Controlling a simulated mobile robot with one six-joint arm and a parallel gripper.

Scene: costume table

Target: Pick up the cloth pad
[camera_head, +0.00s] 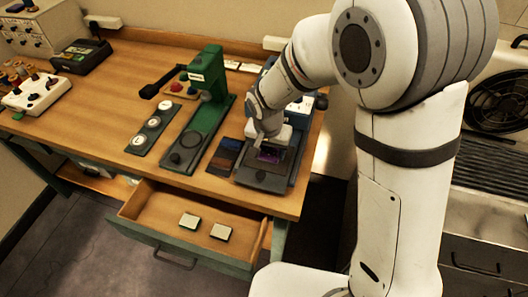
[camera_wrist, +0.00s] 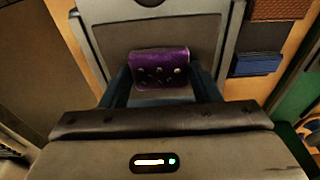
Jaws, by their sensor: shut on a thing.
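The purple cloth pad (camera_wrist: 160,68), dotted with small pale studs, sits between my gripper's two fingers (camera_wrist: 160,92) in the wrist view. My gripper is shut on it from both sides. In the head view the purple pad (camera_head: 268,157) shows just below my gripper (camera_head: 270,143), over the grey device (camera_head: 262,178) at the table's right front. I cannot tell whether the pad touches the device's surface. The fingers are mostly hidden by my wrist in the head view.
Brown and blue swatches (camera_head: 223,156) lie left of the device. A green press (camera_head: 200,118) and a strip with round white pieces (camera_head: 153,128) stand further left. An open drawer (camera_head: 160,213) with two small pads juts out below the table front.

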